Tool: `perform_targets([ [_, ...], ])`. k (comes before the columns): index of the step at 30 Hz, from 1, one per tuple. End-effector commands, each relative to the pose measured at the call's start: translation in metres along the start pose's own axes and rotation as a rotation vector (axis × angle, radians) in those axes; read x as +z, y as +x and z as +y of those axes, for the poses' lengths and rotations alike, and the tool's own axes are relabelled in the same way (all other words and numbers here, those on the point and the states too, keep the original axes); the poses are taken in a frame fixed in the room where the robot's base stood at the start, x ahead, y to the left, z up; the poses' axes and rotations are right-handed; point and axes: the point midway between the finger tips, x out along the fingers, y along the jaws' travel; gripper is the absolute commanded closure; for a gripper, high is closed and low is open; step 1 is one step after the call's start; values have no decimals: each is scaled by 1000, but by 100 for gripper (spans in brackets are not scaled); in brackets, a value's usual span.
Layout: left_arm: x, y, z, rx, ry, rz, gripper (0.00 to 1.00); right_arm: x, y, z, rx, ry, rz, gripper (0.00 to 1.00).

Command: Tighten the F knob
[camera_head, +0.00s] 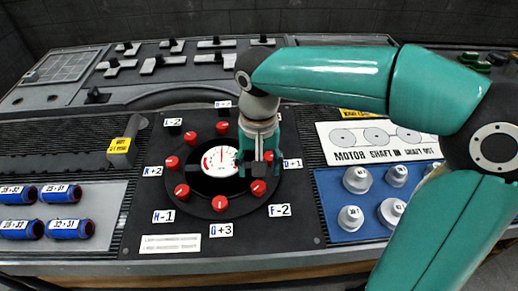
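A black round plate carries a ring of red knobs around a white gauge (219,161) with a red mark. The red knob (258,188) nearest the "F-2" label (279,210) sits at the plate's lower right. My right gripper (258,166) points down just above and behind this knob. Its teal fingers are apart, and I see nothing held between them. The gripper covers the right edge of the gauge and part of the ring's right side. Whether the fingertips touch the knob cannot be told. My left gripper is not in view.
Other labels, such as "G+3" (221,230) and "D+1" (292,163), surround the plate. Blue cylinders (67,229) lie on the left. A blue tray (333,229) with several white round parts is on the right, below a "MOTOR SHAFT" sign (372,147).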

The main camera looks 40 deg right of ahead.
Motion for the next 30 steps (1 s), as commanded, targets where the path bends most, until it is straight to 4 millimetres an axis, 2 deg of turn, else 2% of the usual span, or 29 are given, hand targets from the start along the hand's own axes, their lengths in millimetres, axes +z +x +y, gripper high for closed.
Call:
perform_targets([
  [3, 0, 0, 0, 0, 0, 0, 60, 0, -24, -1, -2, -1, 3, 39],
  [10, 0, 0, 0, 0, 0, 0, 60, 0, -50, 0, 1, 0, 0, 39],
  [30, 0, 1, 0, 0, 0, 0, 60, 1, -54, 1, 2, 0, -2, 39],
])
